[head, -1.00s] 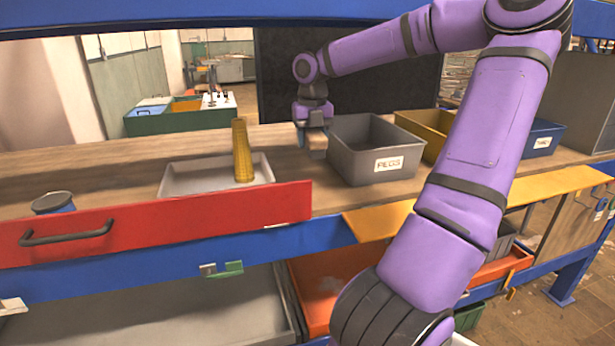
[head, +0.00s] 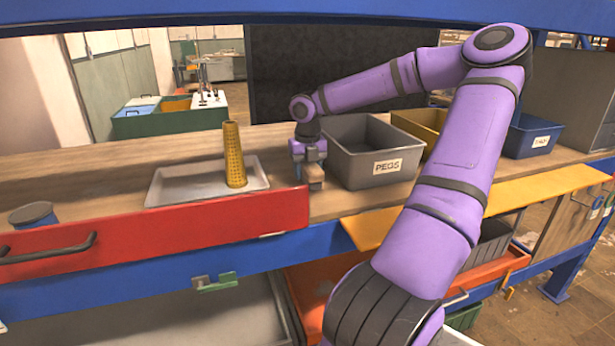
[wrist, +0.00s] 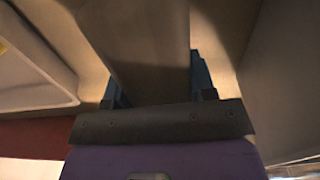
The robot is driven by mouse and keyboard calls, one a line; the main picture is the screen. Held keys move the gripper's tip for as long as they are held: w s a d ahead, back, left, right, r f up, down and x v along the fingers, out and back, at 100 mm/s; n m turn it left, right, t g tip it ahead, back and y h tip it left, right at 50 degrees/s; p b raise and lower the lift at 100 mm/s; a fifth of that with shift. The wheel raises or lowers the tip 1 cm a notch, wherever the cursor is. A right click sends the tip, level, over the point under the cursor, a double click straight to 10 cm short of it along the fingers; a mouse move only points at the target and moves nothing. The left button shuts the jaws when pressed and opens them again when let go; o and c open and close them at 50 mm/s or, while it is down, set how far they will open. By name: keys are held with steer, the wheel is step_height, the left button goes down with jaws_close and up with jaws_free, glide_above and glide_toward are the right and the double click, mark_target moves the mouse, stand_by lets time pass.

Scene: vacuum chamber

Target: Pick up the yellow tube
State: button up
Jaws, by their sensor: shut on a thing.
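The yellow tube (head: 235,158) stands upright, dotted with a pattern, on a shallow grey tray (head: 165,196) on the wooden bench. My gripper (head: 308,164) is to the right of the tube and apart from it, between the tray and the grey bin. It is shut on a brown block (head: 313,175), low over or on the bench; I cannot tell which. In the wrist view the block (wrist: 140,45) fills the space between the blue fingers of my gripper (wrist: 158,86).
A grey bin (head: 352,170) labelled PEGS stands close to the right of my gripper. A yellow bin (head: 410,122) and a blue bin (head: 530,138) stand farther right. A red panel (head: 200,226) runs along the bench front. A blue-sided round container (head: 33,216) is at left.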

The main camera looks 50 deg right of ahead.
steer(key=shift+f, duration=0.9)
steer(key=shift+f, duration=0.15)
steer(key=o, duration=0.9)
steer(key=shift+o, duration=0.2)
